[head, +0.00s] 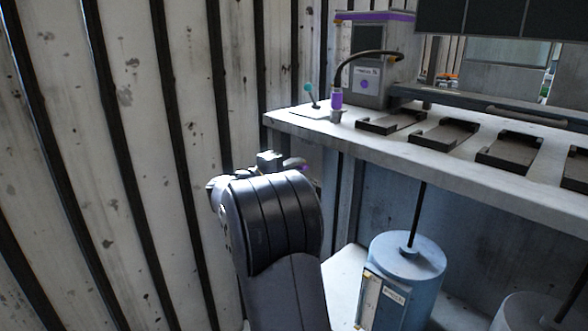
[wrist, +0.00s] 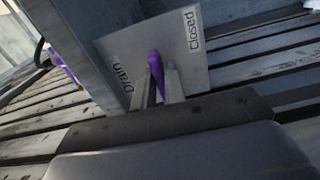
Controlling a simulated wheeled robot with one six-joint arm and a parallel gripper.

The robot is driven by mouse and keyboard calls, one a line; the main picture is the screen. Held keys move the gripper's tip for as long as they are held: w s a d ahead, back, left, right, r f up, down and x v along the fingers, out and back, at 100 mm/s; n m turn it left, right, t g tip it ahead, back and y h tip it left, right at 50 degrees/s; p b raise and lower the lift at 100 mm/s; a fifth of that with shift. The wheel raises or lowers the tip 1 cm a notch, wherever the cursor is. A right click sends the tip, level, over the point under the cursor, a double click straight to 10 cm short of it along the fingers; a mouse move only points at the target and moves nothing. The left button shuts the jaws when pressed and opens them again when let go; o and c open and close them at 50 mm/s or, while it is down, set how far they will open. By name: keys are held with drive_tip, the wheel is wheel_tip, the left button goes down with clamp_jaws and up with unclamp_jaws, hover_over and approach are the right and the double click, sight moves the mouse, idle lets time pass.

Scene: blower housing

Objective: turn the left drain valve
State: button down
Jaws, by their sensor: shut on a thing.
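In the wrist view, the left drain valve's purple handle (wrist: 155,66) stands in front of a grey plate (wrist: 180,52). The plate carries the word "Drain" on its left side and "Closed" on its right side. My gripper (wrist: 160,82) is shut on the handle, with one finger on each side of it. The handle lies between the two words; its pivot is hidden. In the head view my arm covers most of the valve area, and only a small purple bit (head: 303,167) shows beyond the wrist.
A corrugated wall (head: 130,120) runs close along the left. A workbench (head: 450,165) with several dark trays stands to the right of my arm. A blue cylinder (head: 400,285) with a rod stands under it. A grey post (wrist: 75,40) rises beside the plate.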

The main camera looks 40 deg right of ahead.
drive_tip(key=shift+f, duration=0.1)
drive_tip(key=c, duration=1.5)
unclamp_jaws()
drive_tip(key=shift+o, duration=0.2)
drive_tip(key=a+p, duration=0.3)
drive_tip(key=a, duration=0.8)
drive_tip(key=shift+s, duration=0.4)
drive_tip(key=shift+d, duration=0.15)
drive_tip(key=d+b, duration=0.2)
drive_tip(key=d, duration=0.8)
drive_tip(key=shift+w+d, duration=0.35)
drive_tip(key=shift+w, duration=0.05)
